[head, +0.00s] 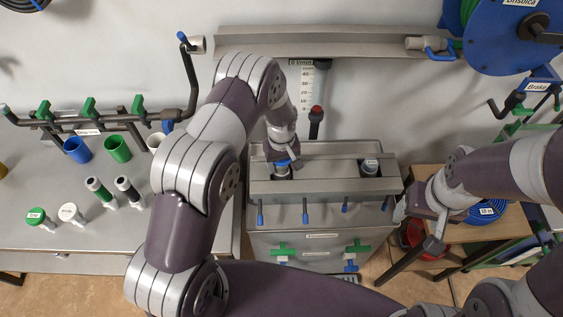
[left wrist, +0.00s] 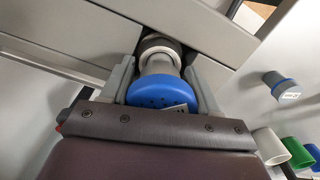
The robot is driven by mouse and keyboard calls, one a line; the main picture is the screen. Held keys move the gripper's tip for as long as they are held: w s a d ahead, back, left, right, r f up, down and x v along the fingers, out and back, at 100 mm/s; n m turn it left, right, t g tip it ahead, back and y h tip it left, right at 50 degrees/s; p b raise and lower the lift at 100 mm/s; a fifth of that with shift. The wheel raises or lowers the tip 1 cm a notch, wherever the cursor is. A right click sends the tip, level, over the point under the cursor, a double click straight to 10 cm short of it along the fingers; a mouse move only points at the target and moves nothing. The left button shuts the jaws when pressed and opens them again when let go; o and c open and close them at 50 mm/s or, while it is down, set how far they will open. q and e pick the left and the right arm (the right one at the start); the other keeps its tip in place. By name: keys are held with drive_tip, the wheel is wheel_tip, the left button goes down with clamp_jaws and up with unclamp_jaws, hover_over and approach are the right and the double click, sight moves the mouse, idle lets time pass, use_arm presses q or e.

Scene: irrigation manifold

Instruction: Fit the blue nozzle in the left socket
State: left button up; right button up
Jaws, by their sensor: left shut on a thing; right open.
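The blue nozzle (left wrist: 162,92) has a blue round head with small holes and a grey stem. In the left wrist view its stem points at the dark ring of the left socket (left wrist: 158,47) and meets it; how deep it sits cannot be told. My left gripper (left wrist: 160,85) has its fingers on both sides of the nozzle, shut on it. In the head view, my left gripper (head: 283,158) is over the left socket (head: 282,173) of the grey manifold, with a bit of blue showing. My right gripper (head: 416,226) is open and empty, right of the manifold.
The right socket (head: 370,167) holds a grey fitting. Blue-tipped levers (head: 304,212) line the manifold's front. A wooden table (head: 490,228) with a blue hose coil stands right.

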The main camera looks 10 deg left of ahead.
use_arm(q)
drive_tip(key=shift+f+b, duration=0.35)
drive_tip(key=shift+f, duration=0.05)
idle(0.4)
drive_tip(key=o, duration=1.3)
drive_tip(key=shift+r+p, duration=2.45)
drive_tip(key=shift+r, duration=1.15)
drive_tip(key=shift+f, duration=0.1)
